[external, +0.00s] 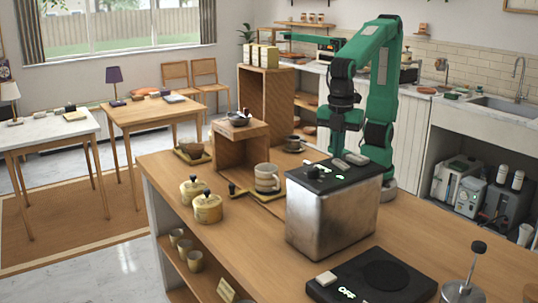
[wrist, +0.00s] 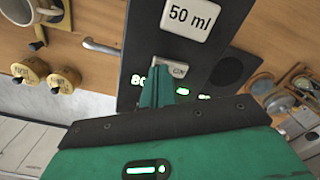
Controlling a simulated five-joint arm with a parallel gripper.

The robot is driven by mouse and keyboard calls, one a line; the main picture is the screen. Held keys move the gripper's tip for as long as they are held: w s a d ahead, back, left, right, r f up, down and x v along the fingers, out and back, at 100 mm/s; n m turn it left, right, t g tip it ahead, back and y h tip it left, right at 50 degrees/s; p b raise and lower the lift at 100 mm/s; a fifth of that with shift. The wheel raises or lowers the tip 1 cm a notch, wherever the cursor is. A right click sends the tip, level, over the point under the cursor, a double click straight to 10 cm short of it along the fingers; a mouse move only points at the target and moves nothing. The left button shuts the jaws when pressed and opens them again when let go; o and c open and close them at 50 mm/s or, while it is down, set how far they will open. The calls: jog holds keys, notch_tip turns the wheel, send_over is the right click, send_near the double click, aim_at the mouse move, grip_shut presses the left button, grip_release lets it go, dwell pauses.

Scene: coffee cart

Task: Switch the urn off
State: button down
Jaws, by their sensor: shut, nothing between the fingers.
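The urn (external: 325,218) is a metal box with a black top, standing on the wooden counter. Its black top panel (wrist: 187,55) fills the middle of the wrist view, with a white "50 ml" button (wrist: 190,18), a small white button marked "ON" (wrist: 178,70) and green lit markings, one starting with "80". My gripper (wrist: 158,85) is shut and empty. In the wrist view its fingertips overlap the panel right beside the "ON" button and hide part of it. Whether they touch it, I cannot tell. In the external view my gripper (external: 328,148) is just behind the urn's top.
A black plate (external: 395,262) lit "OFF" lies in front of the urn, with a plunger (external: 470,270) to its right. A mug (external: 267,177) and two yellow jars (external: 207,208) stand left of the urn. A wooden box shelf (external: 240,145) stands behind the mug.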

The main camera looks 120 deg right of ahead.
jog(key=shift+f, duration=0.55)
dwell(0.4)
jog(key=shift+r, duration=3.55)
jog(key=shift+d, duration=0.1)
jog(key=s+d+f+m+t, duration=0.4)
jog(key=s+d+m+t, duration=0.1)
jog(key=d, duration=0.5)
jog(key=shift+s+d+f+m+t, duration=0.3)
jog(key=shift+s+f+m, duration=0.15)
jog(key=shift+s, duration=0.7)
